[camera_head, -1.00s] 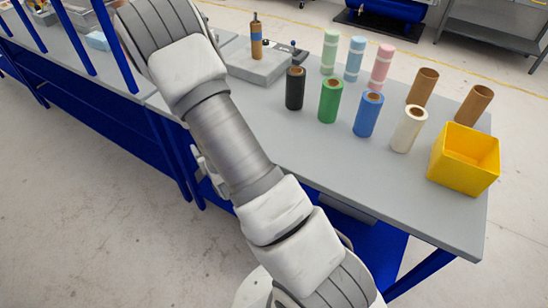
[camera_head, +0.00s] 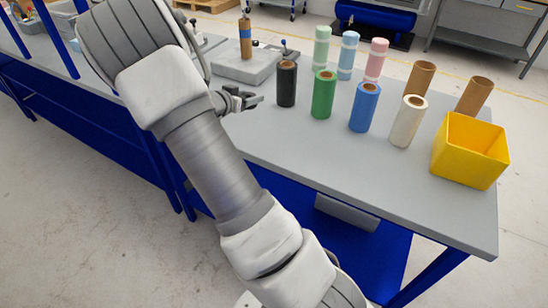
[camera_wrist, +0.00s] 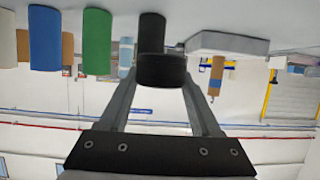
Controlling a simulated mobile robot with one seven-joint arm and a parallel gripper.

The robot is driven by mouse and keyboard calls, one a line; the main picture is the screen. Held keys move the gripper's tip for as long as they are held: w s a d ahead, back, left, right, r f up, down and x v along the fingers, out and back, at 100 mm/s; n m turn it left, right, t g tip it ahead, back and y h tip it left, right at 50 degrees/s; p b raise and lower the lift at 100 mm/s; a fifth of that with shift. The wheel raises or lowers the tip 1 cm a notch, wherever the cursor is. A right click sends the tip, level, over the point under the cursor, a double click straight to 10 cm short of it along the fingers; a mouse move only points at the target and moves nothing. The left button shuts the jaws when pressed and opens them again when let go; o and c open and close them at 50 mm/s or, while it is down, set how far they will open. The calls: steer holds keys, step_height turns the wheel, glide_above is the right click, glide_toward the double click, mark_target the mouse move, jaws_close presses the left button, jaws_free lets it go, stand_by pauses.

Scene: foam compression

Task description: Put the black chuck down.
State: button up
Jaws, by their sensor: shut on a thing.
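The black chuck (camera_wrist: 162,71) is a short, wide black cylinder between the fingertips of my gripper (camera_wrist: 161,84) in the wrist view. The gripper is shut on it. In the head view my gripper (camera_head: 252,99) shows beside my arm, over the near edge of the grey table (camera_head: 300,150). It points right, a little left of the black roll (camera_head: 287,84). I cannot make out the chuck clearly in the head view. In the wrist view, which looks upside down, the black roll (camera_wrist: 152,32) stands directly beyond the chuck.
Green (camera_head: 323,94), blue (camera_head: 364,107) and cream (camera_head: 408,121) rolls stand right of the black one, with paler rolls behind. A yellow bin (camera_head: 470,151) stands at the right. A grey fixture plate (camera_head: 240,66) lies behind my gripper. The front table strip is clear.

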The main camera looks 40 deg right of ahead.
steer(key=b, duration=0.3)
glide_above(275, 152)
steer(key=shift+g, duration=0.3)
step_height(275, 152, down, 7)
steer(key=shift+a+f, duration=0.1)
steer(key=shift+f+b, duration=0.55)
steer(key=shift+f, duration=1.35)
steer(key=shift+f, duration=0.15)
steer(key=o, duration=1.4)
